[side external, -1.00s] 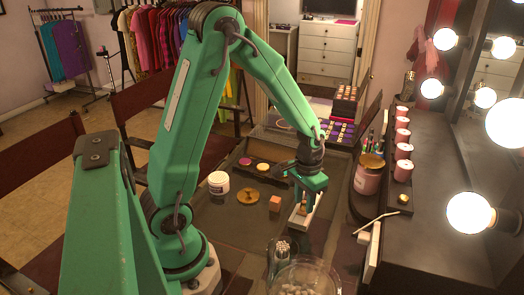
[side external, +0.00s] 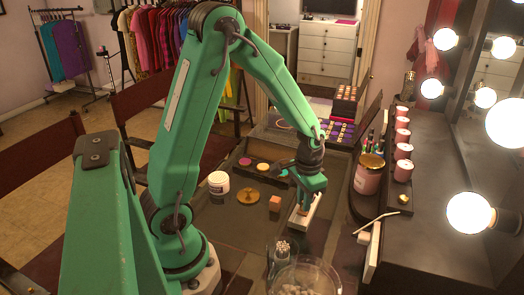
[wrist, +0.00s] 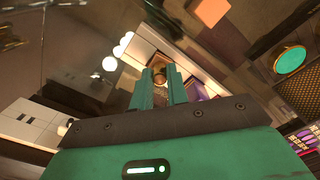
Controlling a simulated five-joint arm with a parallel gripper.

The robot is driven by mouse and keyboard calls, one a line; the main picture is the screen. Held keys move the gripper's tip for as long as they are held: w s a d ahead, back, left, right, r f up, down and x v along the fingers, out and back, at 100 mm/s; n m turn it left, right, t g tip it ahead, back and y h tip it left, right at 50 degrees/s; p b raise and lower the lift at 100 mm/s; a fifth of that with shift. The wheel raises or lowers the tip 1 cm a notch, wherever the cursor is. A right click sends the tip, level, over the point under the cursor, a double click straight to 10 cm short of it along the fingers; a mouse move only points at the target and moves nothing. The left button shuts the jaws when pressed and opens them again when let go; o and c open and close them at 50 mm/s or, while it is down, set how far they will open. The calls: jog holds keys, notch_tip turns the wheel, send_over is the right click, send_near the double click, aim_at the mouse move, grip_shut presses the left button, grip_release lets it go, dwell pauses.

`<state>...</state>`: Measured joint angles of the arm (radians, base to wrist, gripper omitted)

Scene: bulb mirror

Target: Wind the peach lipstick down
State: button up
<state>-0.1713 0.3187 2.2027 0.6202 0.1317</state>
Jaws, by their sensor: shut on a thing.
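My gripper (side external: 303,208) points down at a white block-like holder (side external: 312,216) on the dressing table. Its two green fingers also show in the wrist view (wrist: 163,74), close together. They are shut on a small gold-coloured piece (wrist: 159,70) at their tips, which seems to be the lipstick's case. The piece stands in the white holder, which also shows in the wrist view (wrist: 138,48). The fingers hide most of the lipstick. I cannot make out its peach stick or how far it stands out.
An orange cube (side external: 275,203), a gold disc (side external: 248,196) and a white jar (side external: 219,182) stand left of the holder. A glass of swabs (side external: 281,252) and a clear bowl (side external: 307,283) are in front.

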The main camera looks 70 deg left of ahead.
jog(key=shift+n, duration=1.6)
jog(key=shift+n, duration=1.7)
jog(key=shift+n, duration=1.7)
jog(key=o, duration=0.7)
